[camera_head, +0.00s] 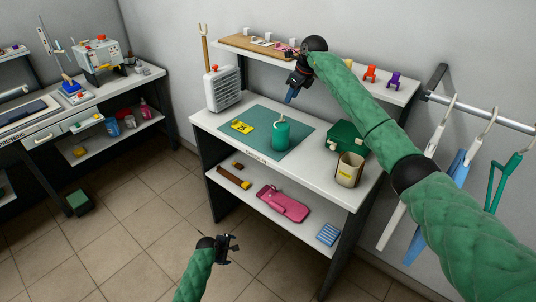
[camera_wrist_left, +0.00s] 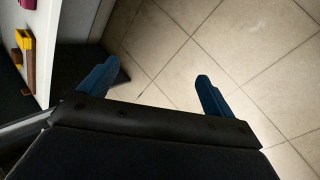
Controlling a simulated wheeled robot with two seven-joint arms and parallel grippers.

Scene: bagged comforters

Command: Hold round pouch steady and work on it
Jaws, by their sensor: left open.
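A round green pouch (camera_head: 280,134), shaped like a short cylinder, stands upright on the green mat (camera_head: 250,142) on the workbench. My right gripper (camera_head: 289,98) hangs above and behind the pouch, apart from it, its blue fingers pointing down. I see these fingers nearly edge-on, so their gap is unclear. My left gripper (camera_head: 232,248) is low in front of the bench, over the floor and away from the pouch. In the left wrist view its blue fingers (camera_wrist_left: 156,88) are spread, with only floor tiles between them.
A yellow card (camera_head: 241,127) lies on the mat left of the pouch. A green box (camera_head: 345,137) and beige container (camera_head: 350,170) stand to the right. The lower shelf holds a pink item (camera_head: 283,203). An upper shelf (camera_head: 335,72) overhangs the back.

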